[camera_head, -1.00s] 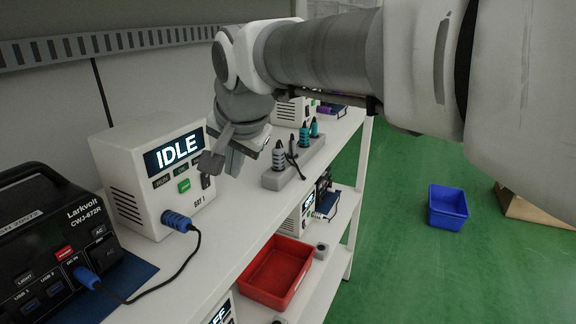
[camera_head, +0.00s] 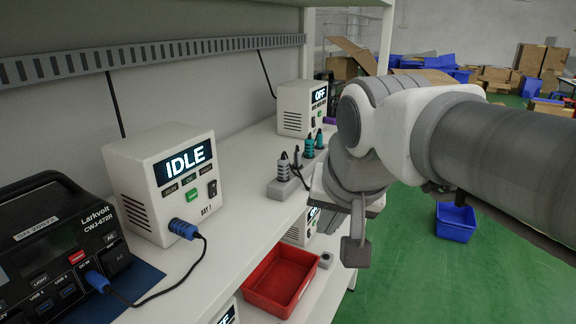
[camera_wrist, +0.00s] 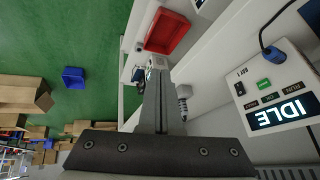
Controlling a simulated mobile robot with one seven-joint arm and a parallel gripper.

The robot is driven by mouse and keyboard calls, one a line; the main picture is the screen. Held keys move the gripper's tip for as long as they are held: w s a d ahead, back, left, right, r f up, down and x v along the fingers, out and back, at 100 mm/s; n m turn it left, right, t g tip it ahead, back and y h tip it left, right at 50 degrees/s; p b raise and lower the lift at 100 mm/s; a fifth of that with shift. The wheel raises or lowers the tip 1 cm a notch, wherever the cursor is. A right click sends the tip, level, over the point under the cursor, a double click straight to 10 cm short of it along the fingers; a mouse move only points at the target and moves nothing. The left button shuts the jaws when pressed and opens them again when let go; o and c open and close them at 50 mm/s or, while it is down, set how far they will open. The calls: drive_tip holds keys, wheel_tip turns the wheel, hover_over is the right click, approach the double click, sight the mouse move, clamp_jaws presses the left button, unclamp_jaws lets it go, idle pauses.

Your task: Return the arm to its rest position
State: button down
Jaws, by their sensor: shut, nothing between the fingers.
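My gripper (camera_head: 355,245) hangs from my arm on the right side of the head view, just off the front edge of the shelf. Its fingers are together with nothing between them. In the wrist view the shut fingers (camera_wrist: 154,100) point up the picture, towards the lower shelf and the floor. The fingers look clear of the shelf and of everything on it. Part of the gripper's far side is hidden by its own wrist in the head view.
The shelf (camera_head: 240,230) carries a white IDLE unit (camera_head: 150,200) with a blue plug (camera_head: 183,228), a black power station (camera_head: 50,250), a grey plug holder (camera_head: 285,188) and an OFF unit (camera_head: 295,112). A red bin (camera_head: 280,285) sits below. A blue bin (camera_head: 456,222) stands on open green floor.

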drive_tip(key=s+d+f+n, duration=0.2)
drive_tip(key=s+d+f, duration=0.5)
drive_tip(key=s, duration=0.2)
drive_tip(key=shift+s+f+g+h, duration=0.15)
drive_tip(key=shift+f+g+h, duration=0.15)
drive_tip(key=shift+h, duration=0.1)
